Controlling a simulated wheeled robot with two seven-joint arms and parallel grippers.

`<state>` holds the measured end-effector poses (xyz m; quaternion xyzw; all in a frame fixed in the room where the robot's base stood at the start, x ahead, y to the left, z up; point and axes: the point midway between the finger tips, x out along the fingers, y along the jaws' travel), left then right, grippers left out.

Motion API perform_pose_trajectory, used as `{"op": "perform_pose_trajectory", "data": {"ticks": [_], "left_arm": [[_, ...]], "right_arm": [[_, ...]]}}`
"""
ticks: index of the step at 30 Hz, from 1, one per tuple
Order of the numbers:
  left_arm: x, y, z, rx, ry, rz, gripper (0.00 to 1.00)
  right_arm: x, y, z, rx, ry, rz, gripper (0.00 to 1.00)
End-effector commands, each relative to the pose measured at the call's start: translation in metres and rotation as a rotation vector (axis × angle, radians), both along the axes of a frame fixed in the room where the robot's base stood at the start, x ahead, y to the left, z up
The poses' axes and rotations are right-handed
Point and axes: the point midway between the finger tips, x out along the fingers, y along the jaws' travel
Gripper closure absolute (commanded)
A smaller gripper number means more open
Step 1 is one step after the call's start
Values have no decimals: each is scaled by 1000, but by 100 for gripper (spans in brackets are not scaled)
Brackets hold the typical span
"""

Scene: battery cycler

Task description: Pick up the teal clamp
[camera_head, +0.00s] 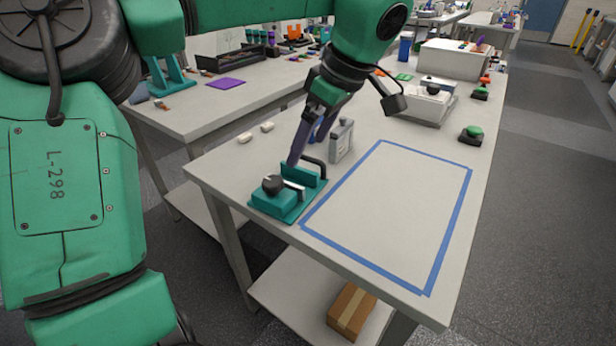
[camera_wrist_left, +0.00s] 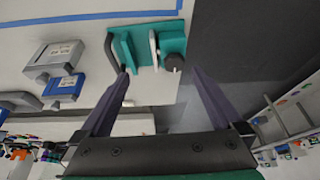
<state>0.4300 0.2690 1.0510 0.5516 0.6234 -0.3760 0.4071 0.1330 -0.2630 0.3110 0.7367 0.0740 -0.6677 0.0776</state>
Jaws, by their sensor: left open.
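The teal clamp (camera_head: 273,204) sits on the near left corner of the white workbench, with a black knob, a light metal bar and a black curved handle. In the left wrist view the clamp (camera_wrist_left: 172,43) lies at top centre, beyond my fingertips. My left gripper (camera_head: 297,156) comes down from above, its dark fingers near the clamp's far side. In the left wrist view the gripper (camera_wrist_left: 160,77) has its fingers spread wide with nothing between them. Whether a fingertip touches the clamp's handle I cannot tell. My right gripper is not in view.
A grey device (camera_head: 341,141) and a partly hidden blue one (camera_wrist_left: 64,87) stand close beside the clamp. A blue tape rectangle (camera_head: 371,261) marks empty bench to its right. The bench's near edge is close to the clamp. A cardboard box (camera_head: 351,311) lies on the lower shelf.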

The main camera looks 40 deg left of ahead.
Motion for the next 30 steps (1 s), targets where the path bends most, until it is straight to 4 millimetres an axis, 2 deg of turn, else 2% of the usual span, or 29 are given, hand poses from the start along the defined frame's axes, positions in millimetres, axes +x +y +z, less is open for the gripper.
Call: {"op": "perform_pose_trajectory", "data": {"ticks": [2, 4, 9, 12, 17, 21, 24, 29, 30], "left_arm": [[-1, 4, -10, 10, 1, -3, 0], [-3, 10, -26, 7, 3, -3, 0], [-5, 27, -66, 2, 3, -3, 0], [-6, 33, -79, 2, 0, -2, 0], [-9, 44, -99, 1, 1, -2, 0], [-11, 56, -123, 2, 1, -1, 0], [-11, 58, -129, 1, -2, -2, 0], [-11, 58, -129, 2, -3, -3, 0], [-11, 58, -129, 2, -3, -2, 15]], "right_arm": [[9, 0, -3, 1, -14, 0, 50], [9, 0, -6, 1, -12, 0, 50], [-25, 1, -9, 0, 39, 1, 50], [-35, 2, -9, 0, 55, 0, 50], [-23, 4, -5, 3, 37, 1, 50], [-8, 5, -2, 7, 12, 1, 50], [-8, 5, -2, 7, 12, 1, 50], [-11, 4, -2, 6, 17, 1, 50], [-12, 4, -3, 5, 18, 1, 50]]}}
